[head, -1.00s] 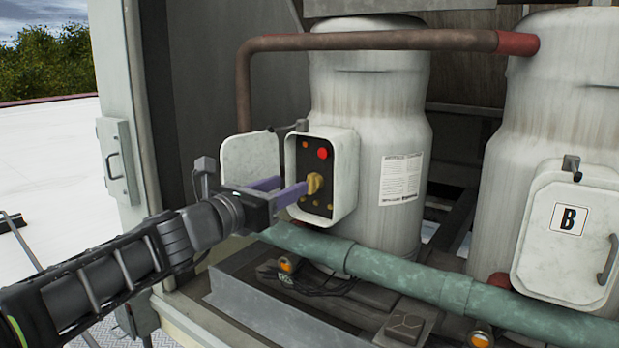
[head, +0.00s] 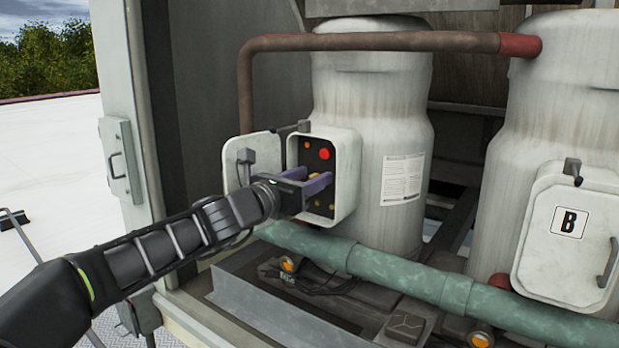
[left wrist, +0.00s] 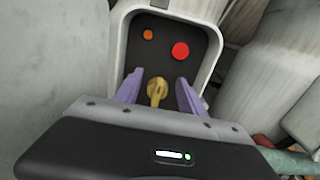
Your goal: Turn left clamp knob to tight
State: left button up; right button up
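The clamp knob (left wrist: 156,91) is a yellow, narrow-gripped knob on the dark panel inside the open white box (head: 346,180) on the left tank. In the left wrist view it stands between the two purple fingers of my left gripper (left wrist: 157,86). The fingers are spread, with a visible gap on each side of the knob. In the head view my left gripper (head: 318,181) reaches into the box, and its fingers hide most of the knob. My right gripper is not seen.
A red button (head: 324,154) sits above the knob on the panel. The box's open door (head: 243,155) is to the left. A green pipe (head: 385,271) runs below, and a closed box marked B (head: 566,240) is on the right tank.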

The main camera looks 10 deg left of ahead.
pick_arm(q)
grip_shut()
dwell(0.3)
jog(key=shift+f+m+b, duration=0.1)
jog(key=shift+m+b, duration=0.2)
jog(key=shift+s+d+f+m+b, duration=0.1)
jog(key=shift+d+f+m+b, duration=0.2)
jog(key=shift+m+b, duration=2)
jog(key=shift+s+d+f+m+b, duration=0.25)
jog(key=shift+m+b, duration=0.65)
jog(key=shift+m, duration=2.75)
jog(key=shift+d+f+m+b, duration=0.35)
jog(key=shift+m+b, duration=1.25)
jog(key=shift+m, duration=1.35)
jog(key=shift+a, duration=0.1)
